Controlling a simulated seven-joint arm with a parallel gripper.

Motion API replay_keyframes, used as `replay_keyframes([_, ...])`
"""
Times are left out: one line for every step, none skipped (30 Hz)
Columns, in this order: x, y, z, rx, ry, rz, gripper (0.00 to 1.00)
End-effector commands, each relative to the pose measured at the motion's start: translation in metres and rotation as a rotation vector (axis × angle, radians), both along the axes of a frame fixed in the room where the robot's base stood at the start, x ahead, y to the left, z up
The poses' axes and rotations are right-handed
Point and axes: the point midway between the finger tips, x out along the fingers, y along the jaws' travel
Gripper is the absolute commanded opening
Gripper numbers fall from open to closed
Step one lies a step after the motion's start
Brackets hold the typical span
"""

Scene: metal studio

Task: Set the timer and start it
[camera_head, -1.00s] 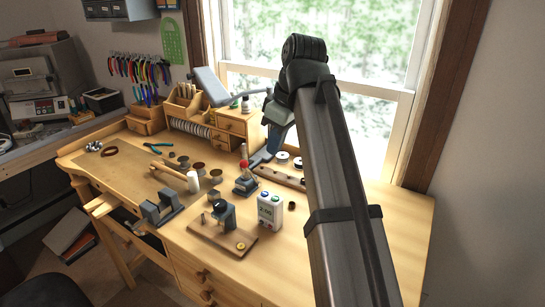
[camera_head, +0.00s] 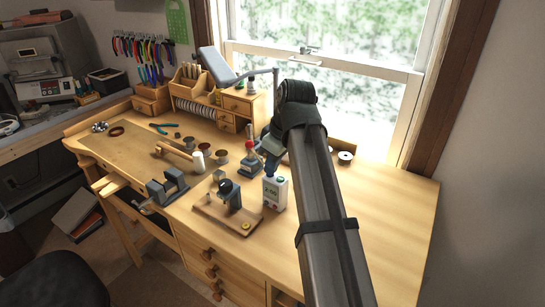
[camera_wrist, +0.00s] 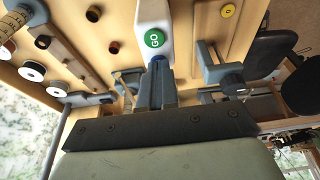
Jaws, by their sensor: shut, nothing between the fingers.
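The timer (camera_head: 275,193) is a small white upright box on the workbench with a display on its front; the digits are too small to read surely. In the wrist view the timer's white top (camera_wrist: 153,12) carries a round green button marked GO (camera_wrist: 155,39). A blue button (camera_wrist: 158,58) shows just beyond my fingertips, mostly hidden by them. My gripper (camera_head: 267,177) is shut and empty, pointing down at the blue-button end of the timer's top. In the wrist view my gripper (camera_wrist: 157,68) is at or just above the blue button; I cannot tell whether it touches.
A wooden board with a small grey device (camera_head: 230,194) stands left of the timer. A red-topped stand (camera_head: 249,150) is close behind it. A grey vise (camera_head: 167,186) and several spools lie further left. The bench to the right is mostly clear.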

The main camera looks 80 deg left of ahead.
Motion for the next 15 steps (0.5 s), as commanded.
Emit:
replay_keyframes([0.000,0.000,-0.001,0.000,0.000,0.000,0.00])
replay_keyframes([0.000,0.000,-0.001,0.000,0.000,0.000,0.00])
replay_keyframes([0.000,0.000,-0.001,0.000,0.000,0.000,0.00])
replay_keyframes([0.000,0.000,-0.001,0.000,0.000,0.000,0.00])
replay_keyframes([0.000,0.000,-0.001,0.000,0.000,0.000,0.00])
replay_keyframes([0.000,0.000,-0.001,0.000,0.000,0.000,0.00])
replay_keyframes([0.000,0.000,-0.001,0.000,0.000,0.000,0.00])
replay_keyframes([0.000,0.000,-0.001,0.000,0.000,0.000,0.00])
replay_keyframes([0.000,0.000,-0.001,0.000,0.000,0.000,0.00])
replay_keyframes([0.000,0.000,-0.001,0.000,0.000,0.000,0.00])
replay_keyframes([0.000,0.000,-0.002,0.000,0.000,0.000,0.00])
replay_keyframes([0.000,0.000,-0.004,-0.001,0.001,0.000,0.00])
replay_keyframes([0.000,-0.001,-0.006,-0.001,0.001,0.000,0.00])
replay_keyframes([0.000,-0.001,-0.009,-0.001,0.000,0.000,0.00])
replay_keyframes([0.000,-0.001,-0.013,-0.001,0.000,0.000,0.00])
